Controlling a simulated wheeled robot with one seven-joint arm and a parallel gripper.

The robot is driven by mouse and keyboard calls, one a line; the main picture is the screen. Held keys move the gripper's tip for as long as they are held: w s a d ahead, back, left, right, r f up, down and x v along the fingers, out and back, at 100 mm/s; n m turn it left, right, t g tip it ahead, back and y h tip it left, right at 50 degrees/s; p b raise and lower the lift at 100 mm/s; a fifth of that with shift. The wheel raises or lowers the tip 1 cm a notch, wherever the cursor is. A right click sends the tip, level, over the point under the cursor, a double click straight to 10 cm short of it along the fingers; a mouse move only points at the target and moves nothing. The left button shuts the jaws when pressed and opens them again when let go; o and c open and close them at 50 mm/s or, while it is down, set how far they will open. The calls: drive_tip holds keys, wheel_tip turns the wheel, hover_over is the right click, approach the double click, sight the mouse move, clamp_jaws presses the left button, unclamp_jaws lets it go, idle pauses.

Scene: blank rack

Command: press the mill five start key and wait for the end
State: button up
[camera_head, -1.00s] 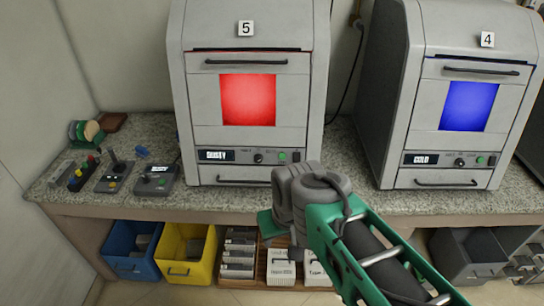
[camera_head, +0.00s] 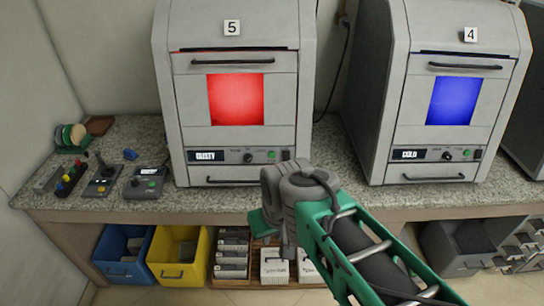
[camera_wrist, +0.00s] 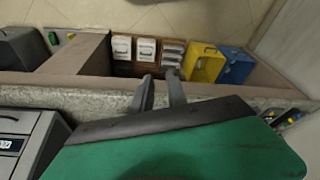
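Mill five (camera_head: 235,110) is a grey cabinet with a "5" tag and a glowing red window. Its small display (camera_head: 205,156) is lit, but I cannot read the word surely. Right of it on the panel are a dark knob (camera_head: 248,158), a green key (camera_head: 271,155) and a dark switch (camera_head: 285,155). My gripper points down in front of the counter, below and right of that panel; in the head view my arm mostly hides it. In the wrist view its two fingers (camera_wrist: 161,77) stand apart, with nothing between them.
Mill four (camera_head: 455,95) has a blue window and a display reading COLD. Small control boxes (camera_head: 147,182) stand on the counter's left. Below are a blue bin (camera_head: 122,270), a yellow bin (camera_head: 178,272), and white boxes (camera_head: 274,265). The counter before mill five is clear.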

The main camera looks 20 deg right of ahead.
clamp_jaws()
idle(1.2)
